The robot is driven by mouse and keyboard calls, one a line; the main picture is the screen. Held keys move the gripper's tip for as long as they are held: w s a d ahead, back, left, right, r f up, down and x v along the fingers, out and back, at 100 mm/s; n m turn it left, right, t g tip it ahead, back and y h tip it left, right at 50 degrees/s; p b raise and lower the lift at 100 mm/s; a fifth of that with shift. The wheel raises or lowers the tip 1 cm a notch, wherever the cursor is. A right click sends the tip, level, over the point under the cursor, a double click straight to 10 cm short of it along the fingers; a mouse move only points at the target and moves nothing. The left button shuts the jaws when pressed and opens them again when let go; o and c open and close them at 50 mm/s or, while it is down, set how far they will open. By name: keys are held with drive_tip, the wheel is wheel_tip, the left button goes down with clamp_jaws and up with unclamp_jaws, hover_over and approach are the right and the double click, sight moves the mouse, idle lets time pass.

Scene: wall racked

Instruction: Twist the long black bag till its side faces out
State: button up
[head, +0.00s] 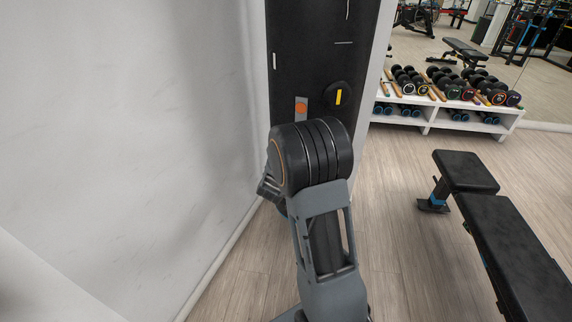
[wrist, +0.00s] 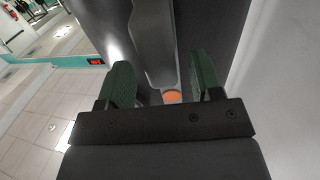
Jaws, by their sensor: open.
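I cannot tell from there which way the bag faces.
A tall black panel (head: 322,45) stands against the white wall (head: 130,110). It carries an orange disc (head: 301,107) and a round black piece with a yellow mark (head: 337,96). A bench (head: 505,235) and dumbbell rack (head: 430,113) stand right.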

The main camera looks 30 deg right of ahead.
drive_tip(key=v, duration=0.9)
drive_tip(key=shift+s, duration=0.2)
drive_tip(key=shift+a, duration=0.1)
drive_tip(key=shift+c, duration=0.3)
